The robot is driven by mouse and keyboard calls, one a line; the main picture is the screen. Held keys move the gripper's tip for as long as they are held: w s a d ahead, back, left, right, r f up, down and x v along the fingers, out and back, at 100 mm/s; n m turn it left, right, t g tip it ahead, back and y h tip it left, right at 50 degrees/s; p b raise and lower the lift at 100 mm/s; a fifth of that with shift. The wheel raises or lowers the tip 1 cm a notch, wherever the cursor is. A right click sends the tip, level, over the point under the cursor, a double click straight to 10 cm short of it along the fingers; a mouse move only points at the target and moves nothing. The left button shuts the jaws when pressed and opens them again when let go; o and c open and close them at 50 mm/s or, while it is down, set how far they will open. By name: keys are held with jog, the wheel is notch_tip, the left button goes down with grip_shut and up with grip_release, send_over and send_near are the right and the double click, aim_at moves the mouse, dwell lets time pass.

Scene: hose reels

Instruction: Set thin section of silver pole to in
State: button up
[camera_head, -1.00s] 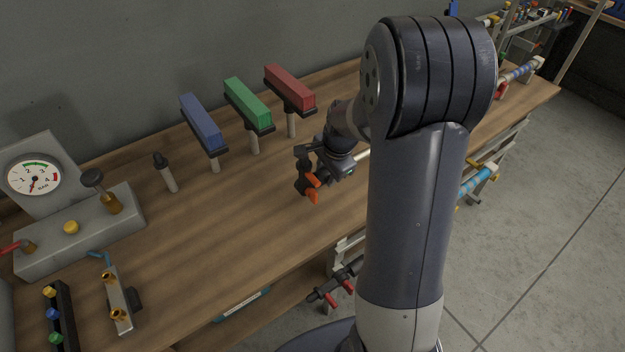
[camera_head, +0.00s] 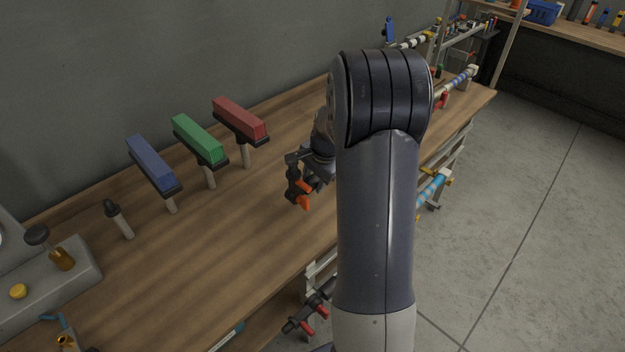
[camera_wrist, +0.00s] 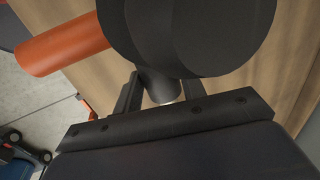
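My gripper (camera_head: 304,176) is above the middle of the bench, partly behind my own arm. It appears shut on a black piece with orange handles (camera_head: 303,198). In the wrist view, my fingers (camera_wrist: 160,92) stand on both sides of its dark shaft, below a big black round part (camera_wrist: 190,35) and an orange handle (camera_wrist: 65,46). A small pale spot shows at the shaft's end. No silver pole can be clearly made out; a thin section may be hidden behind my arm or the black piece.
Blue (camera_head: 151,160), green (camera_head: 198,137) and red (camera_head: 240,119) blocks sit on stands at the bench's back. A striped pole (camera_head: 460,80) lies at the bench's far right; a blue banded one (camera_head: 431,187) hangs lower. The wooden bench top (camera_head: 235,215) is mostly clear. Grey floor is open at right.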

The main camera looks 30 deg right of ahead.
jog(key=o, duration=0.4)
jog(key=shift+c, duration=0.2)
jog(key=v, duration=1)
jog(key=shift+r+b, duration=0.35)
jog(key=shift+b, duration=0.05)
jog(key=shift+s, duration=0.15)
jog(key=x, duration=0.7)
jog(key=a+p+x, duration=0.1)
jog(key=x, duration=0.3)
jog(key=shift+s+a+r, duration=0.1)
jog(key=shift+s+a, duration=0.15)
jog(key=shift+a, duration=0.1)
jog(key=shift+a, duration=0.1)
